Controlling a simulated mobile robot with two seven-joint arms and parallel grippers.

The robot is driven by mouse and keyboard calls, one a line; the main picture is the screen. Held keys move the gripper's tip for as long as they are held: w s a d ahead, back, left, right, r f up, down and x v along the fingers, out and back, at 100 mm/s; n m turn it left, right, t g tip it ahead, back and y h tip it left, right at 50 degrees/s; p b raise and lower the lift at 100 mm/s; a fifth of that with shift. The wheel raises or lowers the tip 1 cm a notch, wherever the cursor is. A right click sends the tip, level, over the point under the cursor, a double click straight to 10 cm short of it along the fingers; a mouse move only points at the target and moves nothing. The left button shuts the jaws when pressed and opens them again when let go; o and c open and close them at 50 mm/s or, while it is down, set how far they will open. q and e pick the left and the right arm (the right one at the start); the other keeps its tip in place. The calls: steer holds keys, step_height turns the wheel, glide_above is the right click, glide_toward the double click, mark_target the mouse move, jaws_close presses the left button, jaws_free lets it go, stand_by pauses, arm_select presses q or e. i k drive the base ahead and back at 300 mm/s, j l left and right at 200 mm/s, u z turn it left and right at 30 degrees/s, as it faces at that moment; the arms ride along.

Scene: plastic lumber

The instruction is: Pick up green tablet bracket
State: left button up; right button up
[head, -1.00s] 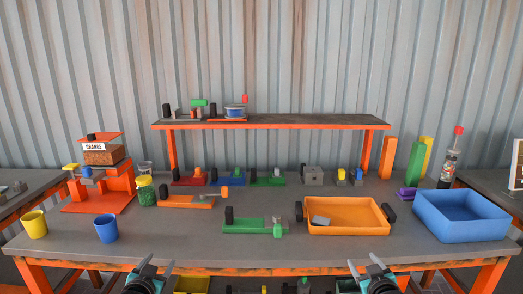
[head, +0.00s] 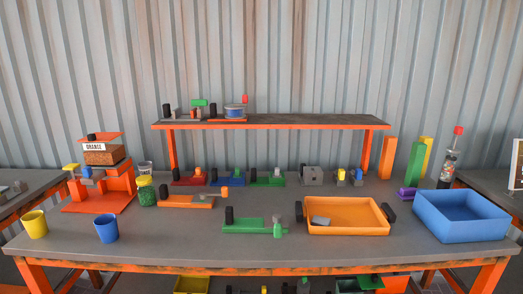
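A flat green bracket-like piece (head: 248,226) lies near the front middle of the table, with a black cylinder (head: 229,215) at its left end and a small green upright part (head: 277,228) at its right end. A similar green piece (head: 266,182) lies farther back, beside a blue one. Another green part (head: 370,282) shows low under the table's front edge. I cannot tell for sure which is the tablet bracket. Neither of my grippers is in view.
An orange tray (head: 346,229) holding a grey block and a blue bin (head: 463,237) stand at the right. A yellow cup (head: 34,224) and a blue cup (head: 106,229) stand at the left. A raised shelf (head: 270,126) spans the back. The front middle-left is clear.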

mark_target(266, 224)
steer(key=i+j+z, duration=0.45)
steer(key=j, duration=0.2)
steer(key=j+z, duration=0.25)
steer(key=j, duration=0.1)
